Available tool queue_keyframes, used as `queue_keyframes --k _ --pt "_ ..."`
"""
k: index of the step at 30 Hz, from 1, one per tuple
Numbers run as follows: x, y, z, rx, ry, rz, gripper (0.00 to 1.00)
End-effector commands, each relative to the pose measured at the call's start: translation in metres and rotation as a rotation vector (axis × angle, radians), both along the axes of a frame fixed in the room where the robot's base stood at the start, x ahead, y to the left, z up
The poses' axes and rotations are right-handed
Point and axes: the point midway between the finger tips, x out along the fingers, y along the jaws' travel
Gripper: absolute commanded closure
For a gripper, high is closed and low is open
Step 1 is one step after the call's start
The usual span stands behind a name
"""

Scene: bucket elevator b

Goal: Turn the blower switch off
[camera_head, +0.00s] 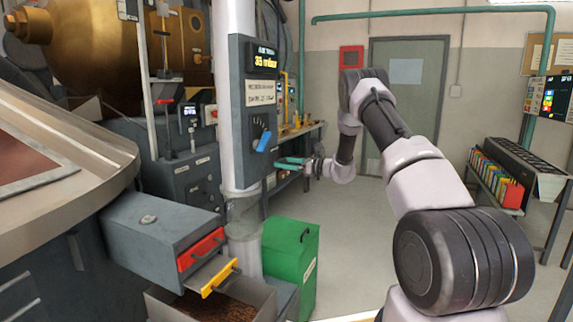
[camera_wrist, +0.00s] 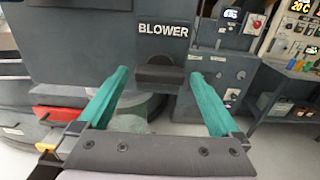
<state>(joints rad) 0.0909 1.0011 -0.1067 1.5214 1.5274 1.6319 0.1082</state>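The blower switch (camera_wrist: 160,73) is a dark handle under a white "BLOWER" label (camera_wrist: 163,30) in the wrist view. It looks roughly horizontal, on a grey panel face. My gripper (camera_wrist: 159,78) is open, its two teal fingers on either side of the switch with visible gaps. I cannot tell how deep the fingertips reach or whether they touch the panel. In the head view my gripper (camera_head: 283,165) is at the right side of the grey control box (camera_head: 243,115); the blower switch is hidden there.
The box's front has a display (camera_head: 265,60) and a blue knob (camera_head: 265,142). A green bin (camera_head: 290,265) stands below my gripper. A grey drawer unit (camera_head: 160,245) with red and yellow handles is at lower left. Open floor lies to the right.

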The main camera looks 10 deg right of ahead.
Motion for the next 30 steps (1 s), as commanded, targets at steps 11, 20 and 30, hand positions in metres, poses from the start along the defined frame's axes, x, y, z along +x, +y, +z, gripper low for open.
queue_keyframes --k 11,20,30 --pt "-0.0002 -0.0003 0.0003 -0.004 -0.006 0.0 0.78" --pt "-0.0002 -0.0006 0.0006 -0.068 -0.097 0.0 0.78" --pt "-0.0001 -0.0014 0.0005 -0.242 -0.334 -0.001 0.78"
